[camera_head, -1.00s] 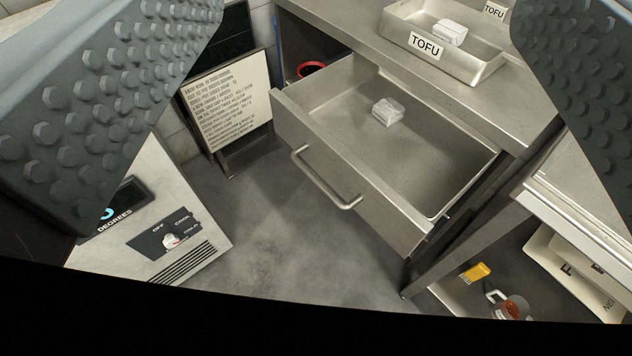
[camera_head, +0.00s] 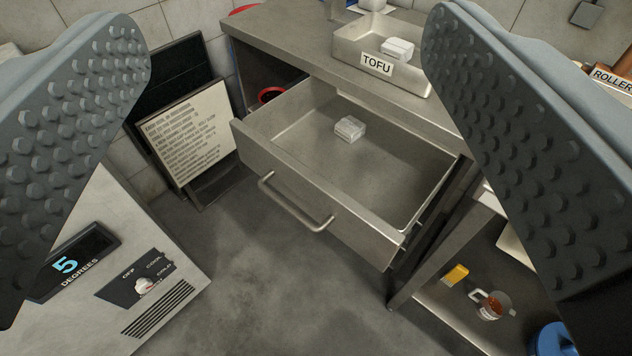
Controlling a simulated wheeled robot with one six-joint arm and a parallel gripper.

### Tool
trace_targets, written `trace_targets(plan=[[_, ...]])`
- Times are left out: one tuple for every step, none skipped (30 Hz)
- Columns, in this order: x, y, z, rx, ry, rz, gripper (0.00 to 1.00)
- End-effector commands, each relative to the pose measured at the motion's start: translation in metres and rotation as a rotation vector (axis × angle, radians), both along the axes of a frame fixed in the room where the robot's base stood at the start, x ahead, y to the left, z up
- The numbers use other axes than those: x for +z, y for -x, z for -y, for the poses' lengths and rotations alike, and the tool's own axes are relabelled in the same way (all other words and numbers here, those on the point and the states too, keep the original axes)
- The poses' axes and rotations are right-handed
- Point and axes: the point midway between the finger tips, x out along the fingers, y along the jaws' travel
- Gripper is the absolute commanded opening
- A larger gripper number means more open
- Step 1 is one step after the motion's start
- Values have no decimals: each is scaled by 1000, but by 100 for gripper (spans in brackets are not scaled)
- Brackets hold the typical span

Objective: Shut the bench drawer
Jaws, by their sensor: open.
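The bench drawer (camera_head: 310,205) stands pulled out of the steel bench (camera_head: 290,45), with its bar handle (camera_head: 295,205) on the front face. A small white wrapped block (camera_head: 350,129) lies on the drawer's floor. My gripper (camera_head: 290,150) is open, with one studded finger at the left edge and the other at the right. The drawer shows between the fingers, beyond them. Neither finger appears to touch the drawer or its handle, and nothing is between the fingertips.
A tray labelled TOFU (camera_head: 378,66) holding a white block sits on the bench top. A sign board (camera_head: 190,135) leans left of the drawer. A unit with a degrees display (camera_head: 75,262) stands lower left. A lower shelf (camera_head: 440,318) is at right. Floor before the drawer is clear.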

Motion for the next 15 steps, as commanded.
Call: trace_targets(plan=[[0,0,0,0,0,0,63],[0,0,0,0,0,0,57],[0,0,0,0,0,0,49],[0,0,0,0,0,0,43],[0,0,0,0,0,0,37],[0,-1,0,1,1,-2,29],[-1,-2,0,2,2,-4,23],[-2,-4,-1,3,3,-9,18],[-4,-8,-2,7,7,-19,10],[-6,-12,-4,10,9,-30,4],[-8,-17,-5,15,15,-42,0],[-12,-24,-7,21,25,-62,0],[-16,-31,-9,27,32,-80,0],[-20,-38,-12,33,40,-98,0],[-26,-48,-16,43,52,-125,0]])
